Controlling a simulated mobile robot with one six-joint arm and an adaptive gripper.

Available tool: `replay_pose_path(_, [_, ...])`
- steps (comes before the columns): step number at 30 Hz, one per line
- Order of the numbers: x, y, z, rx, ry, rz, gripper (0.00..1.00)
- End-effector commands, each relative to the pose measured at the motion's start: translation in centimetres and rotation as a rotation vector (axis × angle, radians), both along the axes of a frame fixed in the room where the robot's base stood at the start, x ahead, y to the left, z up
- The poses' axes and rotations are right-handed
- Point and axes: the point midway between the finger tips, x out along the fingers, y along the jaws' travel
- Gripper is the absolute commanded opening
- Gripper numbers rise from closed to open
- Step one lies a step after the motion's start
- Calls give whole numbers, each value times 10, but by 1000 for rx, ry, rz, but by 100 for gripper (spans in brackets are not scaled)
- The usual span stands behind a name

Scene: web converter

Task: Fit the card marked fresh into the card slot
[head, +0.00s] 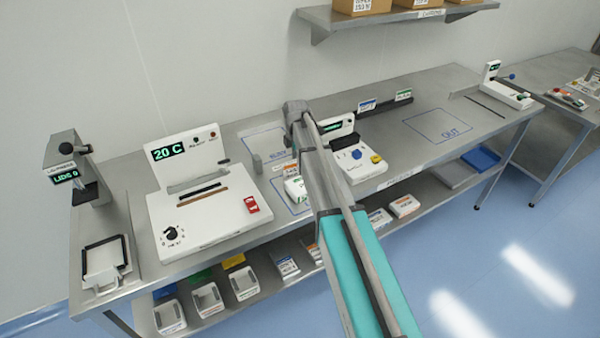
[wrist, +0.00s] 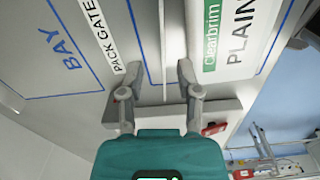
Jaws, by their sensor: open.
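Two small upright cards stand on a dark holder at the back of the bench in the head view: one with a blue band (head: 367,105) and one with a dark green band (head: 403,95). Their words are too small to read, so I cannot tell which is marked fresh. The white machine reading 20 C has a dark slot (head: 203,190) in its top; I cannot tell if this is the card slot. My gripper (wrist: 157,85) is open and empty in the wrist view, above the bench beside a white "Clearbrim PLAIN" pack (wrist: 235,40). My arm hides part of the bench middle.
A white device with a blue knob (head: 356,160) stands right of my arm. The outlined OUT area (head: 437,126) is clear. A lids dispenser (head: 72,165) stands at the left end.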

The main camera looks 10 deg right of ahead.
Motion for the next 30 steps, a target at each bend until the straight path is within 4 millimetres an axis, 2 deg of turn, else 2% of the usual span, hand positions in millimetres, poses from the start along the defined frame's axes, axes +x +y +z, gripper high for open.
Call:
replay_pose_path(1, [0, 0, -8, 0, 0, 0, 44])
replay_pose_path(10, [0, 0, -26, 0, 0, 0, 44])
replay_pose_path(30, [0, 0, -28, 0, 0, 0, 44])
